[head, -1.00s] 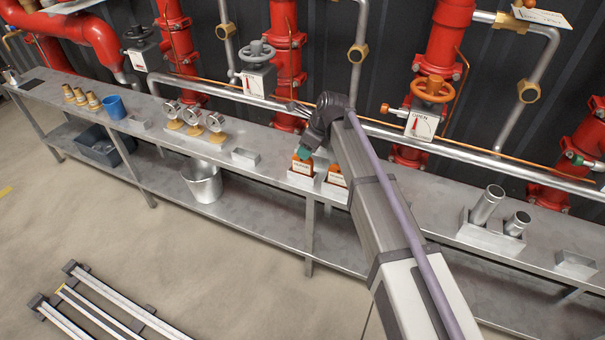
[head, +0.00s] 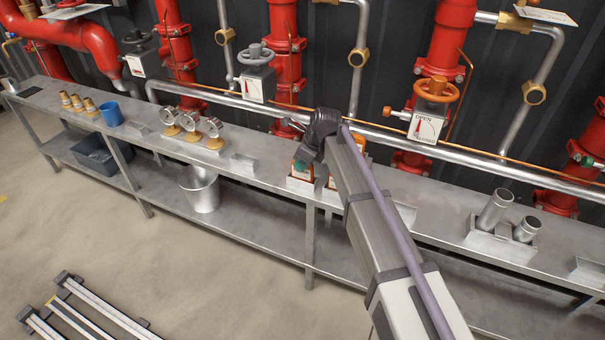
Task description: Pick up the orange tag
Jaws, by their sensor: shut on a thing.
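Two small orange tags with pale labels stand in metal holders on the long grey bench in the head view. The left orange tag (head: 300,170) is at my gripper (head: 304,160), which comes down on it from above. My gripper is shut on this tag, and teal shows at the fingertips. The tag's top is partly covered by the gripper. Whether its lower edge is clear of its holder (head: 300,186) cannot be told. The right orange tag (head: 332,182) is mostly hidden behind my arm.
Gauges (head: 190,122) and an empty holder (head: 243,165) stand left on the bench (head: 270,177). Metal cylinders (head: 494,208) stand right. Pipes and an orange valve wheel (head: 437,88) rise behind. A bucket (head: 201,188) is on the lower shelf. An orange patch (head: 358,138) beside my arm is unclear.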

